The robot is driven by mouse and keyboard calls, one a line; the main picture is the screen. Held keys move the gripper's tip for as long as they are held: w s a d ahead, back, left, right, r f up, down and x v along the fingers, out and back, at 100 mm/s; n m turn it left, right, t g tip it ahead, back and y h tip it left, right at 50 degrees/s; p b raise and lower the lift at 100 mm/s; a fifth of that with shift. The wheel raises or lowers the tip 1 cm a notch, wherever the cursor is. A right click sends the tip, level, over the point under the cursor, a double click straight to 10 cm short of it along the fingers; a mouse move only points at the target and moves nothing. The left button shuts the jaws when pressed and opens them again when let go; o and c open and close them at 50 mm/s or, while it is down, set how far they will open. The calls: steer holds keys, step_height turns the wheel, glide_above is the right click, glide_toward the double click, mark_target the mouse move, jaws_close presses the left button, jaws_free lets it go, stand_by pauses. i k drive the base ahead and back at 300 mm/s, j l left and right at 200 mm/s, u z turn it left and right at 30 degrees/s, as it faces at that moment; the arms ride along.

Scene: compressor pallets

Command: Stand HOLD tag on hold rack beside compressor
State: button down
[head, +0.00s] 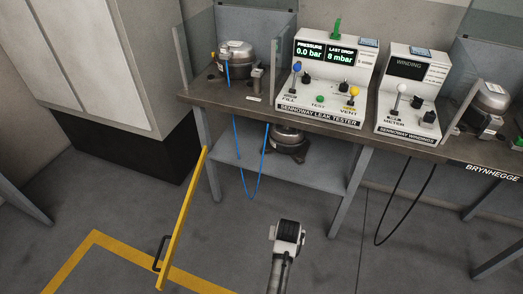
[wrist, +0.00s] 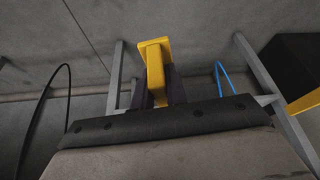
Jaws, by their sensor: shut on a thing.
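A yellow piece with a wider top (wrist: 155,70), apparently the HOLD tag, stands between the two dark fingers of my gripper (wrist: 160,92) in the wrist view. My gripper is shut on it. No writing on it can be read. In the head view the end of my arm (head: 287,236) is over the floor in front of the bench, and the tag cannot be made out there. One compressor (head: 287,146) sits on the grey lower shelf (head: 325,172), partly hidden by the bench top. Which surface is the hold rack is not labelled in view.
The bench (head: 225,98) carries another compressor (head: 236,50), a leak tester (head: 325,80) and a winding tester (head: 408,95). A blue hose (head: 244,180) and black cable (head: 402,205) hang in front. A yellow panel (head: 183,215) with black handle stands left. The lower shelf's right side is bare.

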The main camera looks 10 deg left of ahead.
mark_target(327, 173)
steer(key=l+u, duration=0.1)
steer(key=u, duration=0.25)
steer(key=i+l+u, duration=0.1)
steer(key=u, duration=0.2)
steer(key=l+u, duration=0.15)
steer(key=u, duration=0.2)
steer(key=l+u, duration=0.55)
steer(key=l, duration=0.3)
steer(key=k+l+u, duration=0.1)
steer(key=l+u, duration=0.25)
steer(key=l, duration=0.5)
steer(key=k+l, duration=0.1)
steer(key=l, duration=0.9)
steer(key=k+l, duration=0.15)
steer(key=l, duration=0.4)
steer(key=k+l+u, duration=0.1)
steer(key=l, duration=0.4)
